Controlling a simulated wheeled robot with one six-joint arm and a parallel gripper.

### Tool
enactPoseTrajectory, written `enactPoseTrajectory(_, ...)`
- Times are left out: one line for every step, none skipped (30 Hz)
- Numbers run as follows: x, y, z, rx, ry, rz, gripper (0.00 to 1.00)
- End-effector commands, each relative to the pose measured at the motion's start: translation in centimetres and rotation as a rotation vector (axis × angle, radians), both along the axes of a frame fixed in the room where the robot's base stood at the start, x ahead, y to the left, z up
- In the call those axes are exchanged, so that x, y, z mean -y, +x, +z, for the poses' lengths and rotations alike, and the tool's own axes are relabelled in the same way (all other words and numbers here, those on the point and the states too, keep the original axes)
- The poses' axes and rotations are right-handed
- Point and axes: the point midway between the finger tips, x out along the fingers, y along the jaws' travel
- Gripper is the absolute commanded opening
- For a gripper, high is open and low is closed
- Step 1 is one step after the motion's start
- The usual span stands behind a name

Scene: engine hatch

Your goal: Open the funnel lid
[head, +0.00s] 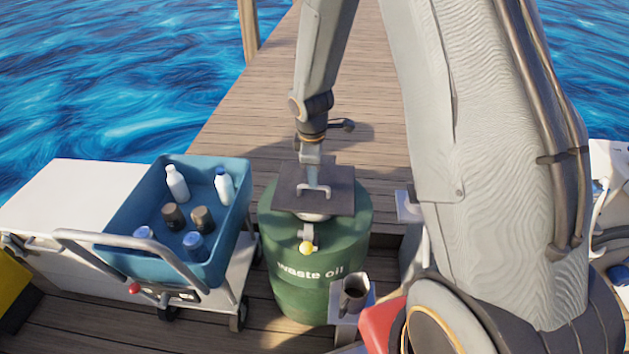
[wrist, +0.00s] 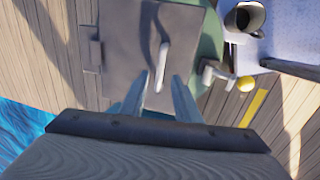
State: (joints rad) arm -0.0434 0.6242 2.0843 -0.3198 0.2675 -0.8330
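The funnel lid (head: 287,198) is a dark square plate lying flat and closed on top of the green waste oil drum (head: 290,240). It also shows in the wrist view (wrist: 120,50), with a hinge-like tab on its left edge. A pale bar handle (wrist: 164,58) stands on the lid. My gripper (head: 311,168) is just above the lid at the handle. In the wrist view its two fingers (wrist: 160,80) are apart, one on each side of the handle's near end. I cannot tell whether they touch it.
A blue crate (head: 125,215) with bottles and cans sits on a cart left of the drum. A small stand with a dark cup (head: 354,295) is in front of the drum. A yellow knob (head: 306,248) is on the drum's front. Open planks lie behind.

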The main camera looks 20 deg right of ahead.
Motion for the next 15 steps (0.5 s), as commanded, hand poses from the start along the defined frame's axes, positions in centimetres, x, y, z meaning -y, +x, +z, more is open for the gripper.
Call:
enactPoseTrajectory(0.1,0.1,-0.9,-0.003,0.000,0.000,0.29)
enactPoseTrajectory(0.1,0.1,-1.3,-0.003,0.000,-0.001,0.29)
enactPoseTrajectory(0.2,0.2,-1.8,-0.003,0.000,-0.001,0.29)
enactPoseTrajectory(0.2,0.3,-2.2,-0.003,0.000,-0.001,0.29)
enactPoseTrajectory(0.2,0.4,-2.5,-0.003,0.000,-0.001,0.29)
enactPoseTrajectory(0.3,0.4,-2.9,-0.003,0.001,-0.002,0.29)
enactPoseTrajectory(0.3,0.5,-3.2,-0.002,0.000,-0.002,0.29)
enactPoseTrajectory(0.3,0.6,-3.4,-0.001,0.001,-0.002,0.29)
enactPoseTrajectory(0.3,0.6,-3.6,-0.001,0.001,-0.002,0.29)
enactPoseTrajectory(0.3,0.7,-3.8,-0.001,0.001,-0.003,0.29)
enactPoseTrajectory(0.3,0.7,-3.9,0.000,0.002,-0.003,0.29)
enactPoseTrajectory(0.3,0.7,-4.0,-0.001,0.001,-0.003,0.29)
enactPoseTrajectory(0.3,0.7,-4.1,-0.001,0.001,-0.003,0.29)
enactPoseTrajectory(0.3,0.7,-4.1,0.000,0.002,-0.003,0.29)
enactPoseTrajectory(0.3,0.7,-4.1,0.001,0.001,-0.003,0.29)
